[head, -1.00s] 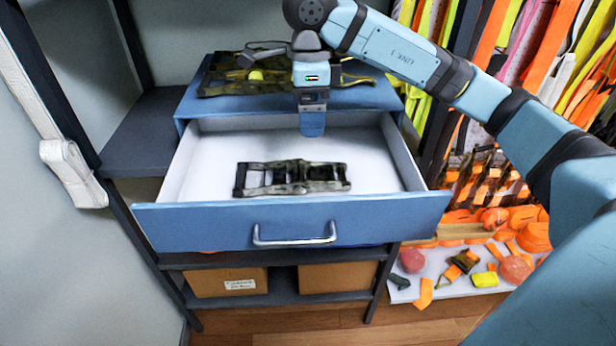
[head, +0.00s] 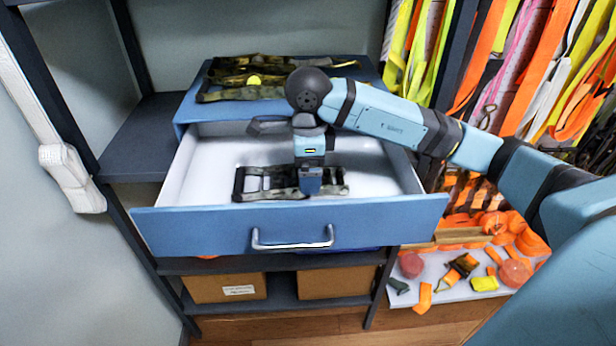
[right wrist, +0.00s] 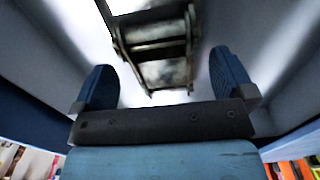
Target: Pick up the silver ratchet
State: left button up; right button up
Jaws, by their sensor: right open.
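The silver ratchet (head: 258,184) is a dark, worn metal frame lying in the open blue drawer (head: 200,226), close behind its front panel. My right gripper (head: 310,186) points down over the right part of the ratchet and hides some of it in the head view. In the right wrist view, my right gripper (right wrist: 163,80) is open, with one blue finger on each side of the ratchet's near end (right wrist: 163,72). There is a gap between the ratchet and each finger. My left gripper is not in view.
The drawer walls (head: 404,165) rise around the ratchet. Colourful straps (head: 540,60) hang at the right. A white shelf (head: 455,292) with orange pieces is lower right. Cardboard boxes (head: 335,280) sit below.

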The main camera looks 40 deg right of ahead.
notch_tip(320, 180, down, 2)
jog(key=c, duration=1.4)
jog(key=shift+r, duration=0.2)
